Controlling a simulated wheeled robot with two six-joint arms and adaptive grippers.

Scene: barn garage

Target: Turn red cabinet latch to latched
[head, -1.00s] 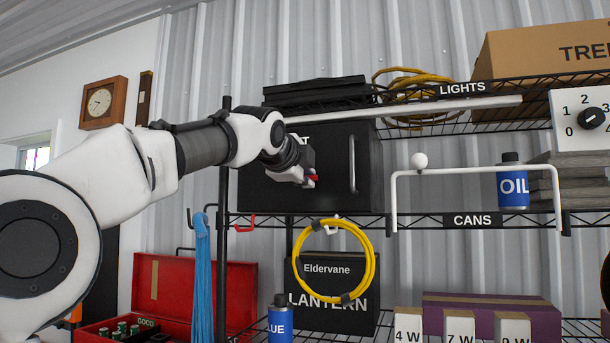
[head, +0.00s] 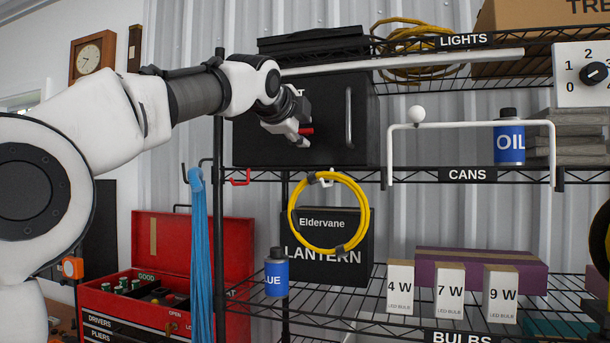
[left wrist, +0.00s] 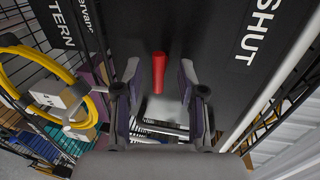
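The black cabinet (head: 322,95) stands on the upper wire shelf, with a grey vertical bar handle (head: 349,117) on its front. Its red latch (head: 306,131) is a short bar beside my left gripper (head: 299,132). In the left wrist view the red latch (left wrist: 159,72) lies between the two spread fingers of my left gripper (left wrist: 158,82), with a gap on each side. The word SHUT (left wrist: 257,30) is on the black face to its right. My arm hides part of the cabinet front and its lettering. My right gripper is in no view.
A yellow cable coil (head: 330,247) hangs below the cabinet, over the lantern box (head: 322,267). A white rail (head: 470,126) and an oil bottle (head: 509,145) are on the shelf at right. Blue cord (head: 198,260) hangs at the left post. The shelf between cabinet and rail looks clear.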

